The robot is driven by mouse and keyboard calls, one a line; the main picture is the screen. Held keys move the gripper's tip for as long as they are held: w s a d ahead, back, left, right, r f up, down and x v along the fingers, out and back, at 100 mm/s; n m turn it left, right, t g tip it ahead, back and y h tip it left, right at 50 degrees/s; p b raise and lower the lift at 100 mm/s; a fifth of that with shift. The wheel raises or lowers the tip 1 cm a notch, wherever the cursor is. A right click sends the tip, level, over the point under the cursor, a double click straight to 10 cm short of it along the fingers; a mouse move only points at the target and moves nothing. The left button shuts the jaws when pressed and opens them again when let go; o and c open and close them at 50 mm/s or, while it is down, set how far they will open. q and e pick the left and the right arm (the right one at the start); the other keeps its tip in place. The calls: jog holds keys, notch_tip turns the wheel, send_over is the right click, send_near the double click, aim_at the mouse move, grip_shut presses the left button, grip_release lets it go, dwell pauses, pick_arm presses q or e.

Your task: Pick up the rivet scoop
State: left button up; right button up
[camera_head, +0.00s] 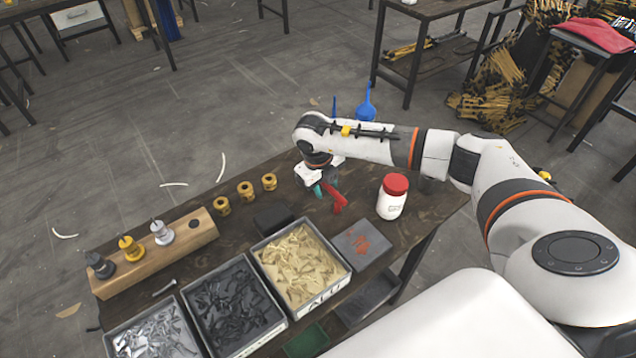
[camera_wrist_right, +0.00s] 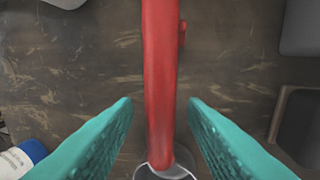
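The rivet scoop appears to be the item with a long red handle (camera_head: 336,199), beside my right gripper on the table. In the right wrist view the handle (camera_wrist_right: 160,80) runs down the middle, with a shiny round metal end at the bottom, partly cut off. My right gripper (camera_head: 322,190) is open, its teal fingers on either side of the handle. In the wrist view (camera_wrist_right: 160,120) gaps show between the handle and both fingers. I cannot tell how far above the handle the fingertips are. My left gripper is not in view.
A white jar with a red lid (camera_head: 392,197) stands right of the gripper. In front are bins of silver (camera_head: 110,340), black (camera_head: 275,331) and brass-coloured rivets (camera_head: 345,275). A wooden block (camera_head: 140,272) with spools lies left. A blue bottle (camera_head: 366,108) stands behind my right arm.

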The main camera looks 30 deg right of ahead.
grip_shut()
